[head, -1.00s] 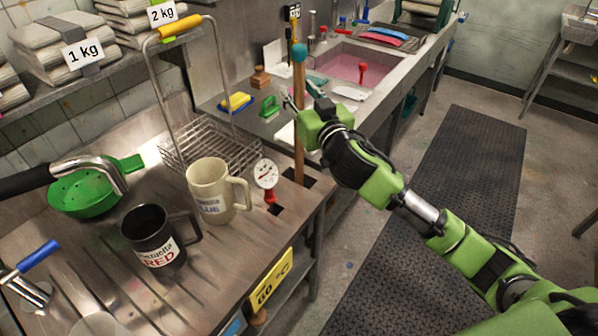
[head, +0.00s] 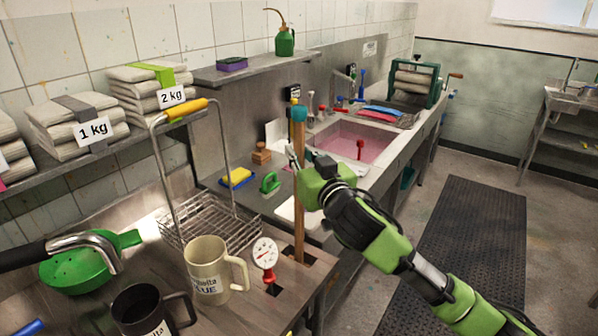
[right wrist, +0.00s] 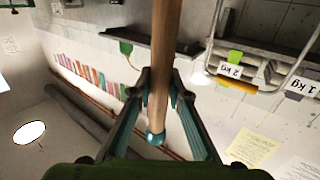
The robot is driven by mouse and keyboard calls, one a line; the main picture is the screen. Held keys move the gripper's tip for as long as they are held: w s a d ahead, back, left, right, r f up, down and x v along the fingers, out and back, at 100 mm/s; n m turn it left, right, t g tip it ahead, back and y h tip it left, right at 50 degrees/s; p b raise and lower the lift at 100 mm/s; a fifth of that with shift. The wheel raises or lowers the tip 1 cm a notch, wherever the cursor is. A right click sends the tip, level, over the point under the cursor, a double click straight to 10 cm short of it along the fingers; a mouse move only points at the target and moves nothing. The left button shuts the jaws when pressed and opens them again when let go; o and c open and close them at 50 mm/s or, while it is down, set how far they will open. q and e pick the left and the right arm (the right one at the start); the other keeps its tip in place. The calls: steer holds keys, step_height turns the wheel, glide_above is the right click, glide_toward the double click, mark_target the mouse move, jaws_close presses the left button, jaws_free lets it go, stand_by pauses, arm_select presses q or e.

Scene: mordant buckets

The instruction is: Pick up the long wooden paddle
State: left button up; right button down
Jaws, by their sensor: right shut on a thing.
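The long wooden paddle (head: 299,213) stands upright at the counter's right end, with a teal tip on top. Its lower end meets a dark slot in the steel counter; whether it is still inside the slot I cannot tell. My right gripper (head: 296,158) is shut on the upper part of the shaft, below the teal tip. In the right wrist view the shaft (right wrist: 165,45) runs between the two fingers (right wrist: 160,92), with a teal end showing near the palm. My left gripper is not in view.
A dial thermometer (head: 264,253), a cream mug (head: 207,270) and a black mug (head: 143,312) stand left of the paddle. A wire basket (head: 185,228) with a tall handle is behind them. A pink-filled sink (head: 345,143) lies beyond.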

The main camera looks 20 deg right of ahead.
step_height(320, 180, up, 23)
steer(key=b, duration=0.2)
steer(key=shift+r, duration=0.1)
stand_by(0.3)
stand_by(0.4)
